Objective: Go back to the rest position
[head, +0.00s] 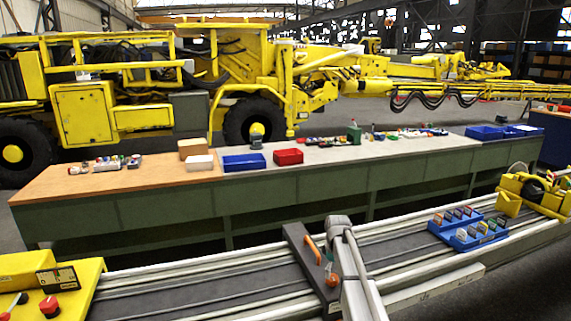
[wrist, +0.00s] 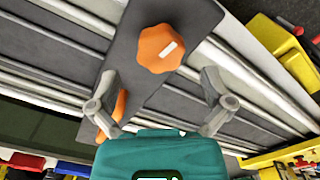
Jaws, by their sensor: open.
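My gripper (wrist: 158,92) shows in the wrist view with its two grey fingers spread wide and nothing between them. It is over the dark plate (wrist: 185,30) that lies across the rail. An orange knob (wrist: 160,48) on that plate stands just beyond the fingertips, apart from them. An orange handle (wrist: 119,106) is partly hidden behind the left finger. In the head view, my grey arm stands in front of the rail (head: 200,283), beside the dark plate (head: 297,243) and its orange handle (head: 312,248). I cannot make out the fingers there.
A blue tray (head: 468,236) with several small items sits on the rail at right. Yellow machinery (head: 535,190) is at the rail's right end, and a yellow panel with red buttons (head: 40,290) at left. A long workbench (head: 130,190) with bins runs behind. The rail's left stretch is clear.

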